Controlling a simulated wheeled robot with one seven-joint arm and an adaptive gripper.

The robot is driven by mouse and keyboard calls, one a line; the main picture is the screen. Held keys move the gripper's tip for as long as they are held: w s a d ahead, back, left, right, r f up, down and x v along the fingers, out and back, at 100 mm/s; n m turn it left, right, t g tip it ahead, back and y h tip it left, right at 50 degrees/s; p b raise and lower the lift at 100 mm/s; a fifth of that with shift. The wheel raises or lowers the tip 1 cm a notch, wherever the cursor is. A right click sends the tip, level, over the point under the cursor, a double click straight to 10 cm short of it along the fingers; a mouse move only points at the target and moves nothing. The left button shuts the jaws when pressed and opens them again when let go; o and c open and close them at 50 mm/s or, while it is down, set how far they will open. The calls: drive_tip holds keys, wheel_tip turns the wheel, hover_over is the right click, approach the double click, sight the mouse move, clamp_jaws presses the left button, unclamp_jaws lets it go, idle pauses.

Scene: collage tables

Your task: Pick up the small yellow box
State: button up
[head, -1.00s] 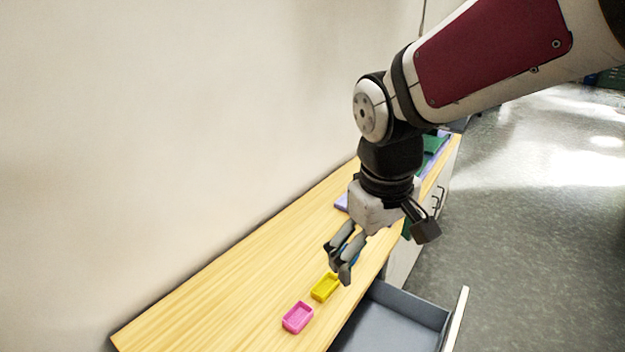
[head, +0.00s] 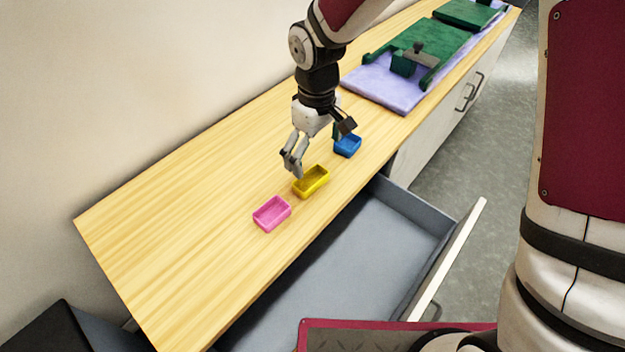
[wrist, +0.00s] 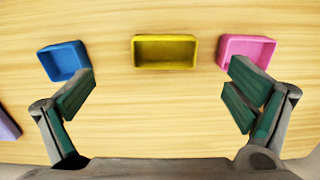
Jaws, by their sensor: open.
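The small yellow box (head: 311,181) is an open-topped rectangular tray on the wooden tabletop, between a pink box and a blue box. My gripper (head: 292,166) is above the table, just left of the yellow box in the head view. It is open and empty. In the wrist view the yellow box (wrist: 165,52) lies beyond the fingertips, near the top middle, with the open jaws (wrist: 160,88) spread wide on either side below it. Nothing hides the box in the wrist view.
The pink box (head: 272,214) and the blue box (head: 347,145) stand on either side in the row. An open grey drawer (head: 350,260) juts out below the table's front edge. A purple mat (head: 375,88) with green pieces (head: 428,45) lies farther back. The wooden table's (head: 180,240) left part is clear.

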sight(312, 185)
wheel_tip(312, 185, down, 3)
drive_tip(key=shift+f+b, duration=0.15)
drive_tip(key=shift+b, duration=0.15)
drive_tip(key=shift+a+f+b, duration=0.2)
drive_tip(key=shift+f+b, duration=0.2)
drive_tip(key=shift+f, duration=0.95)
drive_tip(key=shift+a+f+b, duration=0.2)
drive_tip(key=shift+f+b, duration=0.2)
drive_tip(key=shift+f, duration=0.95)
drive_tip(key=shift+s+r, duration=0.1)
drive_tip(key=c, duration=0.8)
